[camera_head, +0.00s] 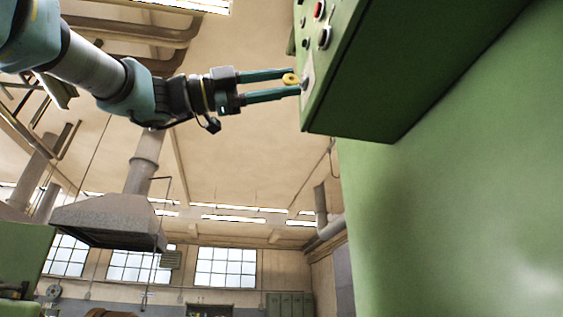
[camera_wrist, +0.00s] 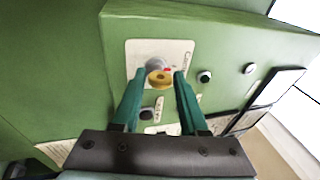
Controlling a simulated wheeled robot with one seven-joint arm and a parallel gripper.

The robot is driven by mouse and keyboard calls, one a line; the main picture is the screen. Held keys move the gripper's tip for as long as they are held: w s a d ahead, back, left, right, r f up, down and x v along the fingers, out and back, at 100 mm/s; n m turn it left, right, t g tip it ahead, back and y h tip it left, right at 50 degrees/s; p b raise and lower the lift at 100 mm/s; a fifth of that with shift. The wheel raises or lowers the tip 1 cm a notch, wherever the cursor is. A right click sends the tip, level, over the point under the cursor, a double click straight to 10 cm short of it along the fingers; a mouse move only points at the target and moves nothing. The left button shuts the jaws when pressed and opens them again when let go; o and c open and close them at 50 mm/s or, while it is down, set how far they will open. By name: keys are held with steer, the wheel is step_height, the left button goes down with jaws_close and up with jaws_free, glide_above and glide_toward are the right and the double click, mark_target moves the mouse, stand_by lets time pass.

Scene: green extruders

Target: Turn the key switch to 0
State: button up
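The key switch shows as a yellow round key head (camera_head: 290,79) on a grey base on the green control box (camera_head: 375,75). In the wrist view the key (camera_wrist: 159,78) sits in front of a white label plate (camera_wrist: 140,52) with a small red mark beside the switch. My gripper (camera_head: 297,82) is open, its two teal fingers on either side of the key. In the wrist view my gripper (camera_wrist: 160,74) shows gaps between the key and both fingers.
A red button (camera_head: 319,10) and a dark red-ringed button (camera_head: 324,38) are on the same panel. Dark knobs (camera_wrist: 204,77) and (camera_wrist: 146,113) sit near the fingers in the wrist view. A large green machine body (camera_head: 450,220) fills the right. Open air lies below my arm.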

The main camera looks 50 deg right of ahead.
steer(key=o, duration=0.3)
steer(key=shift+o, duration=0.2)
steer(key=b+v, duration=0.4)
steer(key=v, duration=0.6)
steer(key=shift+w+a, duration=0.25)
steer(key=shift+w, duration=0.05)
